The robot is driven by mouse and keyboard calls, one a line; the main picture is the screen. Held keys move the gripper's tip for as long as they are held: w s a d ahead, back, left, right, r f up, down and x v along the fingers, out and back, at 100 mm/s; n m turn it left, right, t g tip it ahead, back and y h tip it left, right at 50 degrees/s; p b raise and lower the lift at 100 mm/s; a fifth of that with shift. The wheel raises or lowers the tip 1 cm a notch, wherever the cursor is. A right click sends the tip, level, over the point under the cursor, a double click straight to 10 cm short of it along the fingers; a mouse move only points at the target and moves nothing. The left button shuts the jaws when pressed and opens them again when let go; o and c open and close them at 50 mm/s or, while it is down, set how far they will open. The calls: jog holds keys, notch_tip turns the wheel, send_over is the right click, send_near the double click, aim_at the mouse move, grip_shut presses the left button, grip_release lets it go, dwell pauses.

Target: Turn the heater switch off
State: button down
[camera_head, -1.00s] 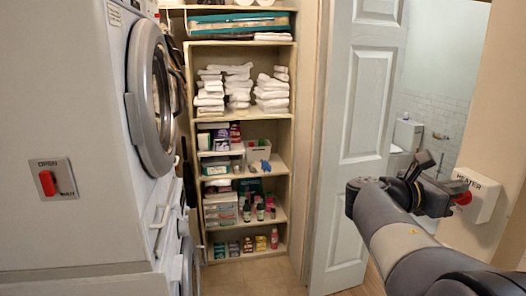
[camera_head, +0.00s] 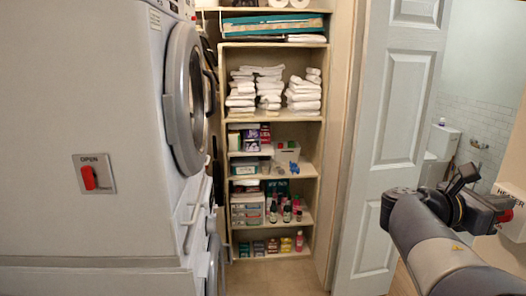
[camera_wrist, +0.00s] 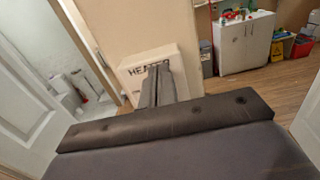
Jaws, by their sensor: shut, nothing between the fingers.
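The heater switch is a white box (camera_head: 517,230) marked "HEATER" on the wall at the right edge of the head view, partly cut off by the frame. Its red switch (camera_head: 507,215) shows just beyond my gripper (camera_head: 492,207). In the wrist view the white box (camera_wrist: 132,80) lies straight ahead. My gripper (camera_wrist: 156,70) is shut and empty, with its fingers over the box's front and covering part of the label. The red switch is hidden there, so I cannot tell whether the fingers touch it.
A pale panelled door (camera_head: 400,120) stands open beside my arm. Washing machines with a red "OPEN" switch (camera_head: 89,177) fill the left. Shelves (camera_head: 272,118) with towels and bottles stand at the back.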

jog(key=a, duration=0.6)
jog(key=shift+s+p, duration=0.25)
jog(key=shift+p, duration=0.05)
